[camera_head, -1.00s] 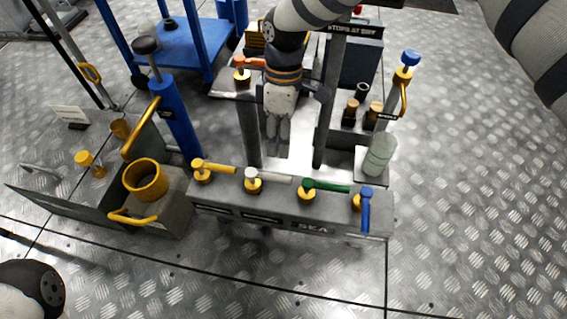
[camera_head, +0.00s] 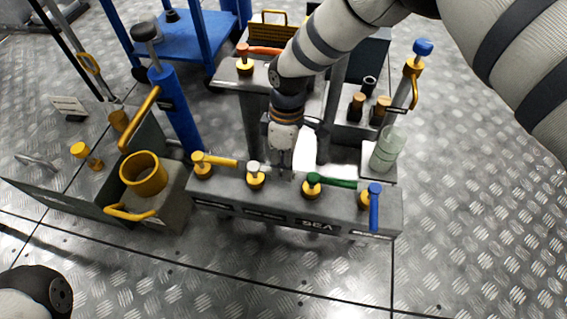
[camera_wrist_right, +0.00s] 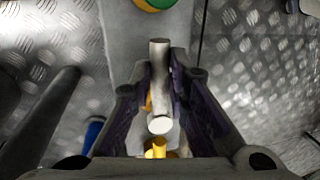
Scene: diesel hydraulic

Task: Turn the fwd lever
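A grey manifold block (camera_head: 290,207) carries a row of short levers on yellow hubs: a yellow lever (camera_head: 221,162), a white lever with a pale cap (camera_head: 254,168), a green lever (camera_head: 338,183) and a blue lever (camera_head: 374,208). The labels on its front are too small for me to tell which one is fwd. My right gripper (camera_head: 284,172) points down over the white lever's handle. In the right wrist view the white lever (camera_wrist_right: 160,62) lies between the open fingers (camera_wrist_right: 164,72), with a narrow gap beside it. My left gripper is out of view.
A grey stand behind the manifold carries an orange lever (camera_head: 264,50). A blue post (camera_head: 176,112) and a grey box with a yellow ring (camera_head: 144,174) stand at left. A clear cylinder (camera_head: 388,148) stands at right. The floor in front is free.

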